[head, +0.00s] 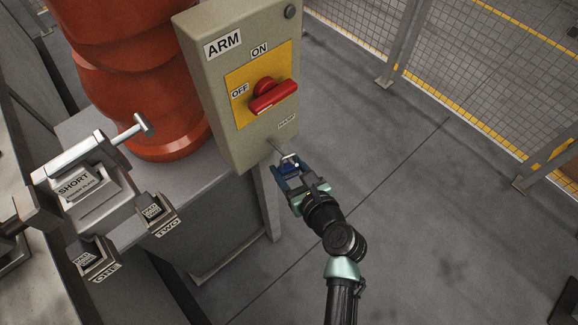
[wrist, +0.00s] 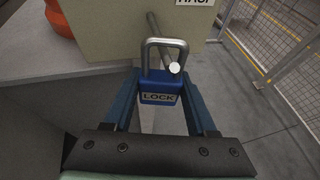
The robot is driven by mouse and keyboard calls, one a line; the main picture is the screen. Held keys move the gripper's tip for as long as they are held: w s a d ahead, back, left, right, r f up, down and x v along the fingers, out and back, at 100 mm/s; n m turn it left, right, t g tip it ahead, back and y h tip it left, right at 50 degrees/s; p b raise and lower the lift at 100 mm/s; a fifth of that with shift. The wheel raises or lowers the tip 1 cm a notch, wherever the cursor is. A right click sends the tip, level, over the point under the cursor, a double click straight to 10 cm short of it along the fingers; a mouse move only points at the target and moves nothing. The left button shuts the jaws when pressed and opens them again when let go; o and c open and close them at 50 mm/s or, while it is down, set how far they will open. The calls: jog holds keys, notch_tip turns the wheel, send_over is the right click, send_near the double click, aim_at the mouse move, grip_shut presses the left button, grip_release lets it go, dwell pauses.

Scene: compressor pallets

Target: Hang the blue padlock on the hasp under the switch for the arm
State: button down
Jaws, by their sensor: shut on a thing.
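The blue padlock (wrist: 160,86) is marked LOCK and sits between the fingers of my gripper (head: 289,178), which is shut on its body. Its grey shackle stands up, away from the fingers. The hasp (head: 276,146) is a thin metal rod at the lower edge of the beige ARM switch box (head: 223,95). In the wrist view the hasp rod (wrist: 159,36) comes down behind the shackle's top bar, and its pale round end shows inside the loop near the right leg. I cannot tell whether the rod passes through the loop. The red switch handle (head: 272,96) sits on a yellow plate.
A large orange cylinder (head: 140,100) stands left of the box. A grey fixture with a T-handle (head: 100,150) and blocks labelled ONE and TWO is at the left. Mesh fencing (head: 480,60) stands at the right. The floor between is clear.

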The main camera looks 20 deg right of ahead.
jog(key=shift+c, duration=0.6)
grip_release()
jog(key=p+v, duration=0.1)
jog(key=v, duration=1.2)
